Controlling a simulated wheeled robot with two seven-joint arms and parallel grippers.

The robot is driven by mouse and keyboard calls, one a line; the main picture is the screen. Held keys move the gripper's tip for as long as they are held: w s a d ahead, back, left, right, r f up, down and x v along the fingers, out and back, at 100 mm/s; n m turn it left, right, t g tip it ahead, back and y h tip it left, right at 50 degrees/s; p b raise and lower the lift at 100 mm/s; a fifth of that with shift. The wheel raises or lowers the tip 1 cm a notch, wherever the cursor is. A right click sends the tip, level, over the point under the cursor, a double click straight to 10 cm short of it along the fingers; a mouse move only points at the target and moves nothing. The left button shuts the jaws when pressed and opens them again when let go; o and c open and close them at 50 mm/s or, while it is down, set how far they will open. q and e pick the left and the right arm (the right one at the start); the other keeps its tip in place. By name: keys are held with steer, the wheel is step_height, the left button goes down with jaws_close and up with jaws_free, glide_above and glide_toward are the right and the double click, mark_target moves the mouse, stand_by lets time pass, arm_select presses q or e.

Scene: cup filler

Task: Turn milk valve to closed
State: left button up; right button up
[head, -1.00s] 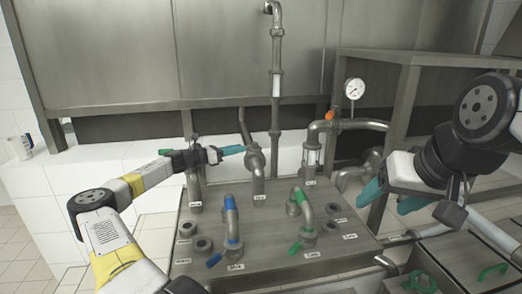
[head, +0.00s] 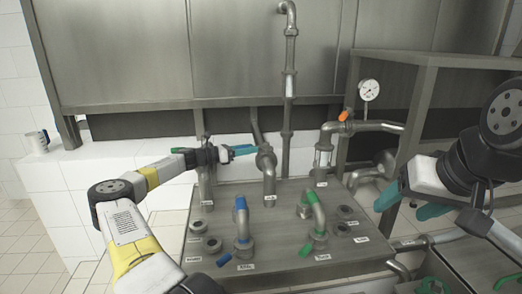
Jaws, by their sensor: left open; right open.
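A steel valve panel (head: 290,258) carries several pipes and labels, which are too small to read, so I cannot tell which valve is the milk one. My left gripper (head: 243,151) is open, its teal fingers pointing right at the top of the middle pipe (head: 268,172). I cannot tell whether they touch it. Part of the left pipe (head: 206,187) is hidden by the gripper. A bent pipe with a blue end (head: 241,216) and another with a green end (head: 315,212) stand at the front. My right gripper (head: 410,205) is open and empty, right of the panel.
An orange handle (head: 343,116) sits on the right pipe beside a round gauge (head: 369,89). A steel table (head: 440,60) stands behind my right arm. Metal boxes with green handles (head: 507,281) are at the lower right.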

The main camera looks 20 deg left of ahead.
arm_select(q)
steer(key=shift+r, duration=0.1)
steer(key=shift+r, duration=0.35)
step_height(320, 180, up, 3)
steer(key=s+d, duration=0.2)
steer(key=s, duration=0.5)
steer(key=s+d+r, duration=0.1)
steer(key=s+d, duration=0.2)
steer(key=s, duration=0.5)
steer(key=shift+d, duration=0.35)
